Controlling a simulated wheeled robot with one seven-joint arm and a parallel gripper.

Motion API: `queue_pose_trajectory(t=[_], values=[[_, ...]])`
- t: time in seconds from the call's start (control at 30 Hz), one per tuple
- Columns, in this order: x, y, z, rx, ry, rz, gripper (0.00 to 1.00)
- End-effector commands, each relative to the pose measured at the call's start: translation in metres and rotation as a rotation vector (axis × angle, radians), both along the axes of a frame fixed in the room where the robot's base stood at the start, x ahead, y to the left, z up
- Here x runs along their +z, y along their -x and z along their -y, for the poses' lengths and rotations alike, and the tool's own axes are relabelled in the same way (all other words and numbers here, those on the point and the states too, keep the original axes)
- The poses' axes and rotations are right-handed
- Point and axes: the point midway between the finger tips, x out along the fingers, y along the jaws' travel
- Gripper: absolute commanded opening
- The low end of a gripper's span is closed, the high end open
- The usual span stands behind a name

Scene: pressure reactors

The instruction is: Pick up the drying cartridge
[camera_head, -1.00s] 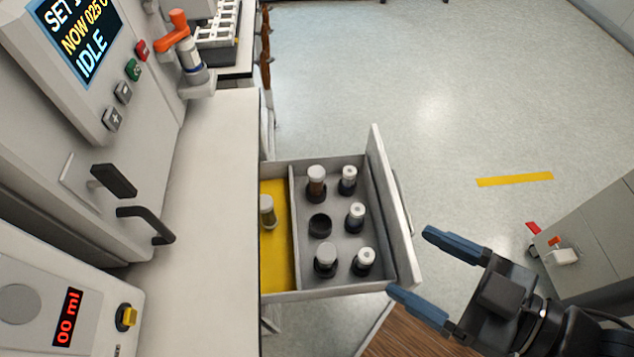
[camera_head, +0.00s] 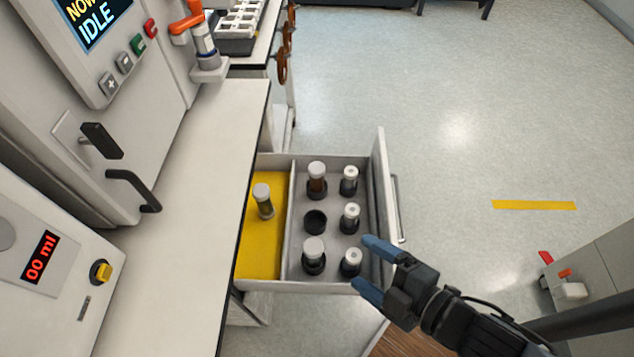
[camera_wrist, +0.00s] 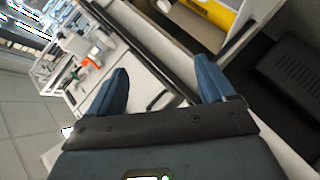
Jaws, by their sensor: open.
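An open drawer (camera_head: 330,286) holds several capped cylinders, and none carries a readable label to tell me which is the drying cartridge. One grey-capped cylinder with a greenish-grey body (camera_head: 264,202) is alone in the yellow left compartment (camera_head: 262,250), leaning slightly. In the grey right compartment, a brown cylinder (camera_head: 317,180), a wide grey-capped one (camera_head: 314,255) and several slim white-capped ones (camera_head: 350,217) stand in black holders. My gripper (camera_head: 370,267) is open and empty over the drawer's right edge, close to the front slim cylinder (camera_head: 352,262). It also shows in the wrist view (camera_wrist: 162,68).
A white counter (camera_head: 195,185) runs left of the drawer. A reactor cabinet with a dark handle (camera_head: 130,188) and a unit with a yellow knob (camera_head: 101,272) stand on it. An orange-topped device (camera_head: 203,45) is farther back.

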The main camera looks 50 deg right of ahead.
Motion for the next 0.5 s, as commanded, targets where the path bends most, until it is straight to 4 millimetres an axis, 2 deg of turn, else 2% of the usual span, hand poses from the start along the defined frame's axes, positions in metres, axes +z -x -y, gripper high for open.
queue_pose_trajectory(t=[0.03,0.17,0.3,0.5], values=[[-0.016,-0.012,0.005,0.016,0.079,-0.013,0.83],[-0.059,-0.047,0.021,0.080,0.357,-0.077,0.83],[-0.104,-0.093,0.047,0.163,0.709,-0.177,0.83],[-0.147,-0.164,0.095,0.283,1.196,-0.358,0.83]])
